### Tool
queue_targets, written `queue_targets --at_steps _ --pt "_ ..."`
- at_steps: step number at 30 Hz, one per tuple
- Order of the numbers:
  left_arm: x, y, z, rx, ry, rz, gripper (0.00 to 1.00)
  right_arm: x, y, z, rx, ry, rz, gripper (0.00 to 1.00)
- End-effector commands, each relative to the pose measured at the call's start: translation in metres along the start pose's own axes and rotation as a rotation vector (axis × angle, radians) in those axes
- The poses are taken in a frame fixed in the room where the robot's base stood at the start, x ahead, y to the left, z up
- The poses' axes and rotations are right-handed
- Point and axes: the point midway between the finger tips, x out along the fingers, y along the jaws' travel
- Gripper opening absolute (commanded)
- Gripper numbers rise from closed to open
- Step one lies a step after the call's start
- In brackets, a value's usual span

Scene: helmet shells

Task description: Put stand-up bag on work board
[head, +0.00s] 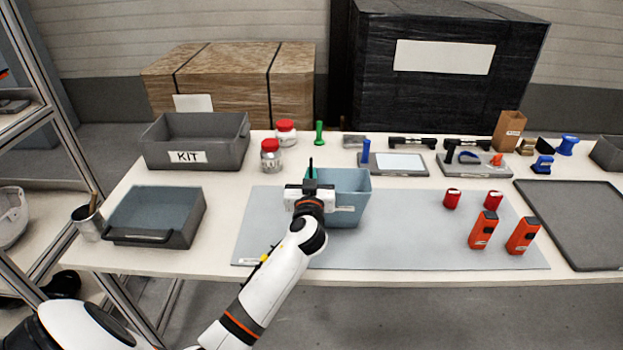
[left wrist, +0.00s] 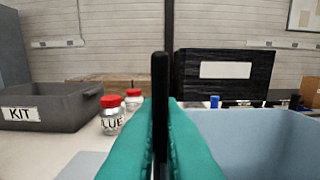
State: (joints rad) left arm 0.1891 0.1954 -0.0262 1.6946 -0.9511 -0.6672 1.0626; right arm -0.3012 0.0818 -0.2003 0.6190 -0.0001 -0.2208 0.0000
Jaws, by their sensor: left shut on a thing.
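The gripper is at the left side of a light blue bin (head: 350,205). The work board appears to be the flat grey-blue mat (head: 400,245) on the table, and the bin stands on it. My right gripper is not in view.
Red cans (head: 452,199) and orange devices (head: 483,230) stand on the mat's right part. A KIT bin (head: 195,140), a grey tray (head: 155,217) and red-lidded jars (head: 271,155) are left. A brown box-like bag (head: 509,130) stands back right. The mat's front middle is clear.

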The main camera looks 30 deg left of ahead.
Motion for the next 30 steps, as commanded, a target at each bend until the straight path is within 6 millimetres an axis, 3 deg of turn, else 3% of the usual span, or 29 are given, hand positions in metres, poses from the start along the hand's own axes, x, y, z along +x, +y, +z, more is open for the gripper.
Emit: queue_targets --at_steps 12,13,16,27,30 --pt "0.0 0.0 -0.007 -0.001 -0.001 -0.001 0.0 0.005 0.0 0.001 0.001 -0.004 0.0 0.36" --pt "0.0 0.0 -0.005 -0.001 -0.001 -0.001 0.11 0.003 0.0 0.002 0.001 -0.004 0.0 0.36" --pt "0.0 0.0 -0.005 0.0 -0.001 -0.001 0.28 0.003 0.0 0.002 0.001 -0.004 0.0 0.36" --pt "0.0 0.0 0.0 0.0 -0.001 -0.001 0.28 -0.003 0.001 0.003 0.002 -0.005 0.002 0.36" --pt "-0.014 -0.001 -0.005 -0.002 0.0 -0.003 0.28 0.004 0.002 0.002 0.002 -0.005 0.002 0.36"
